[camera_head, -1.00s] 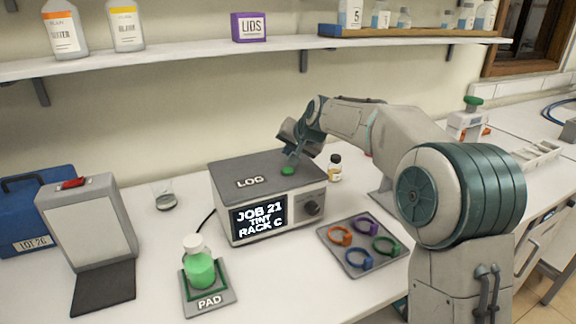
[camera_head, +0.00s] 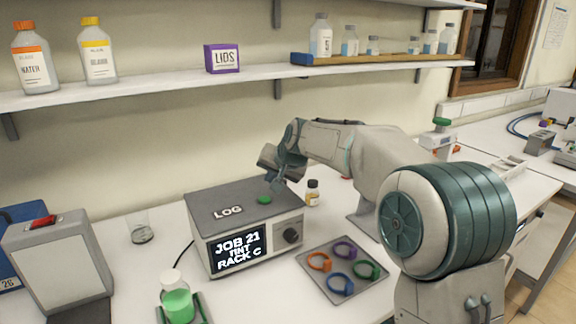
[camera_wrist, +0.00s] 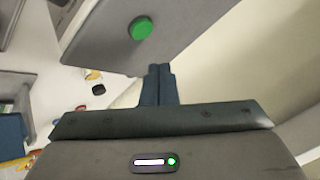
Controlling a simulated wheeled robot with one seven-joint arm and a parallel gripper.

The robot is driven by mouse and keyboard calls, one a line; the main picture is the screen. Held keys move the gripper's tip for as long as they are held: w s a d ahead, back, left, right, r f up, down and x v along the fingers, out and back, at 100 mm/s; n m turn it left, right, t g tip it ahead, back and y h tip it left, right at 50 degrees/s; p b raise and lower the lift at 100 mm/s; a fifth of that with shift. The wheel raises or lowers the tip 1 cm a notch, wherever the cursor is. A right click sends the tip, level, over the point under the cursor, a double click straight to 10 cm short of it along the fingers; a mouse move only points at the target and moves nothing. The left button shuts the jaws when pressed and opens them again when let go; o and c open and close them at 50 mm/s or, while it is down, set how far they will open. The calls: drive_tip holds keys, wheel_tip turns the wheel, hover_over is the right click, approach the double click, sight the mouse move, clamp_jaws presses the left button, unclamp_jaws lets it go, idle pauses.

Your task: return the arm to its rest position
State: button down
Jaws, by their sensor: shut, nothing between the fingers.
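My gripper (camera_head: 278,184) hangs over the top of the grey log box (camera_head: 229,196), close to its green button (camera_head: 264,199). In the wrist view my gripper (camera_wrist: 160,70) has its two fingers pressed together with nothing between them. The green button (camera_wrist: 141,28) shows just beyond the fingertips, apart from them in that picture. The box screen reads JOB 21 TINT RACK C. My arm reaches in from the right, bent over the bench.
A small amber bottle (camera_head: 312,192) stands right of the box. A tray (camera_head: 364,289) with coloured rings lies in front of it. A green-filled bottle (camera_head: 177,302) and a glass beaker (camera_head: 142,229) are at left. A shelf (camera_head: 180,80) with bottles runs above.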

drive_tip(key=s+d+f+g+h, duration=0.1)
drive_tip(key=s+d+h, duration=0.1)
drive_tip(key=s+d, duration=0.7)
drive_tip(key=s+d+f+g+h, duration=0.1)
drive_tip(key=s+d+f+h, duration=0.1)
drive_tip(key=s+d, duration=0.8)
drive_tip(key=s+d+f+g, duration=0.1)
drive_tip(key=s+d+f, duration=0.2)
drive_tip(key=s, duration=0.6)
drive_tip(key=s+d+f+h, duration=0.1)
drive_tip(key=s+d+f, duration=0.2)
drive_tip(key=s, duration=0.6)
drive_tip(key=shift+s+f+n+g, duration=0.3)
drive_tip(key=shift+s+n+g, duration=0.05)
drive_tip(key=shift+n+g, duration=0.05)
drive_tip(key=shift+a, duration=0.1)
